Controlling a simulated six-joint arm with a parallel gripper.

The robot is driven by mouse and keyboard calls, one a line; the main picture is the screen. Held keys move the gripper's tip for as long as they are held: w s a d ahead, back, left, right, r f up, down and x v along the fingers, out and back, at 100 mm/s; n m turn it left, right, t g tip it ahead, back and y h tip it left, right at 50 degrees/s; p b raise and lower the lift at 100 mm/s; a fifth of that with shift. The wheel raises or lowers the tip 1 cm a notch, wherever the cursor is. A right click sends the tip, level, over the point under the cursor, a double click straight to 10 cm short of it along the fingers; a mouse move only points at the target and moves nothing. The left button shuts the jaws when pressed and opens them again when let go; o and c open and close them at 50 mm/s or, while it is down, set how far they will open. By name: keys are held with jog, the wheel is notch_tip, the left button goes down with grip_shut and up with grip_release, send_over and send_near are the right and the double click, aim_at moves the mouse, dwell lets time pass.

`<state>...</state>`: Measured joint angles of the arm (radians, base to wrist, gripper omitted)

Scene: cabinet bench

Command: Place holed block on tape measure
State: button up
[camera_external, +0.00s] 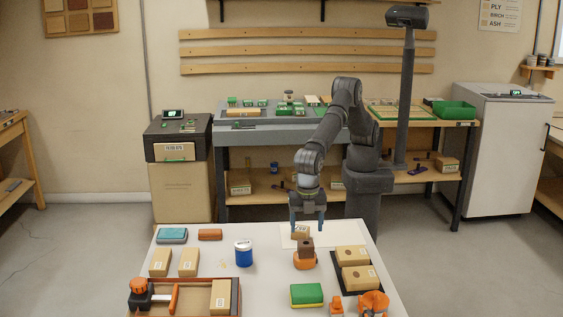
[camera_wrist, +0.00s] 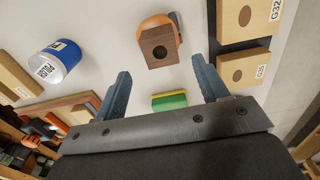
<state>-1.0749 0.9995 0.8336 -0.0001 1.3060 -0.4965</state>
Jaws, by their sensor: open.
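The holed block (camera_external: 306,244) is a small dark brown wooden block. It sits on top of the orange tape measure (camera_external: 304,262) near the middle of the white table. In the wrist view the block (camera_wrist: 159,57) shows its round hole and covers part of the tape measure (camera_wrist: 155,21). My gripper (camera_external: 307,229) is open and empty, with its blue-grey fingers apart. In the wrist view the gripper (camera_wrist: 162,70) has its fingers on either side of the block's line, clear of it.
Cardboard boxes on a dark tray (camera_external: 356,291) stand to the right. A blue jar (camera_external: 243,254) stands left, and a green-and-yellow sponge (camera_external: 306,295) lies in front. A wooden tray (camera_external: 237,299) is at front left.

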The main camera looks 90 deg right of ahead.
aim_at(306, 243)
jog(key=shift+r, duration=2.3)
jog(key=shift+f, duration=0.1)
notch_tip(306, 243, down, 12)
jog(key=shift+r, duration=1.85)
jog(key=shift+f, duration=0.1)
